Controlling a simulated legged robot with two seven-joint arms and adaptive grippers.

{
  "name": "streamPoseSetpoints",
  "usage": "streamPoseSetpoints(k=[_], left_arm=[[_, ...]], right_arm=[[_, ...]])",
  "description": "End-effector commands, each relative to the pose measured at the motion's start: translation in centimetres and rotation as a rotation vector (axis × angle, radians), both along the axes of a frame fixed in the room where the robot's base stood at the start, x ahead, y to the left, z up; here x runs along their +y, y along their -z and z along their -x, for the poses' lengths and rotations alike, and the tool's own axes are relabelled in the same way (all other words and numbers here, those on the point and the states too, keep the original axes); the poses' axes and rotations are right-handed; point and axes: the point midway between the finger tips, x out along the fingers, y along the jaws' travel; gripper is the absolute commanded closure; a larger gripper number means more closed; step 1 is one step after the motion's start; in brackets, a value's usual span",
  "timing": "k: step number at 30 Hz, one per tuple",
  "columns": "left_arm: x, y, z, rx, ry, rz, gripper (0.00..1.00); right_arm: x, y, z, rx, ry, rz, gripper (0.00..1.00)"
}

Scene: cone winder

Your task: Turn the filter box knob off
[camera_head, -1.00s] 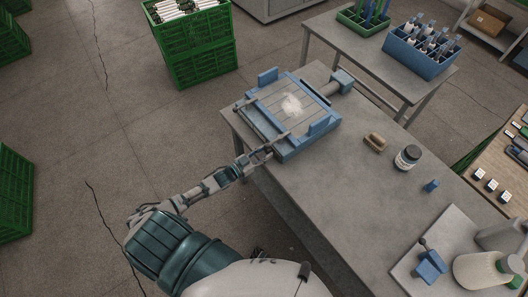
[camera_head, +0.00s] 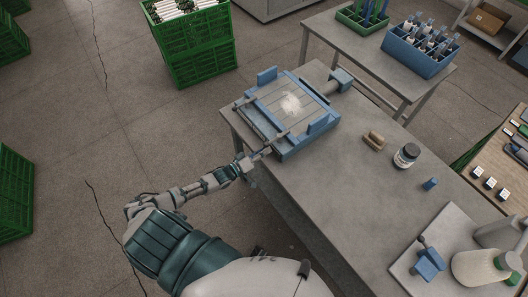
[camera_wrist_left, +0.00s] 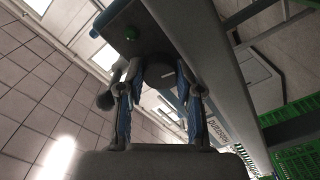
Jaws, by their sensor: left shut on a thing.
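The filter box (camera_head: 318,130) is a blue box with a slatted grey top and a patch of white fluff on it, on the near-left end of the grey table. My left gripper (camera_head: 262,153) is at its front side, reaching in from the lower left. In the left wrist view the two fingers (camera_wrist_left: 158,95) are on either side of a dark rounded knob (camera_wrist_left: 158,72) on the box's face and shut on it. My right gripper is not in view.
On the grey table (camera_head: 340,185) are a brown brush (camera_head: 373,139), a jar (camera_head: 406,156), a small blue block (camera_head: 430,184) and a white board (camera_head: 440,240) with a blue fixture. A green crate (camera_head: 195,50) stands on the floor behind. Floor left of the table is open.

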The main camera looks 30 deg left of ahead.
Motion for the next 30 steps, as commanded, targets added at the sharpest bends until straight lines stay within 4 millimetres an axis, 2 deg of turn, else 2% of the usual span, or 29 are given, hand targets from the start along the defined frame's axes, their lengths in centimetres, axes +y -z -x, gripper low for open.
streamPoseSetpoints(k=[1, 6, 12, 29, 30], left_arm=[[0.48, -0.62, -0.46, -0.003, -0.006, 0.027, 1.00], [0.48, -0.62, -0.47, 0.034, -0.006, 0.117, 1.00], [0.49, -0.63, -0.49, 0.060, -0.006, 0.180, 1.00], [0.51, -0.60, -0.46, 0.072, -0.007, 0.206, 1.00], [0.50, -0.59, -0.46, 0.072, -0.007, 0.206, 0.60]], right_arm=[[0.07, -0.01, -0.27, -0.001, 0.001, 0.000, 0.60], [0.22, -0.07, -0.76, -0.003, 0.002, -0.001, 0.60], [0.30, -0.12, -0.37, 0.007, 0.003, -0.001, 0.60], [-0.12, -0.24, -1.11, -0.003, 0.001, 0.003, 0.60], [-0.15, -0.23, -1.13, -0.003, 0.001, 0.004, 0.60]])
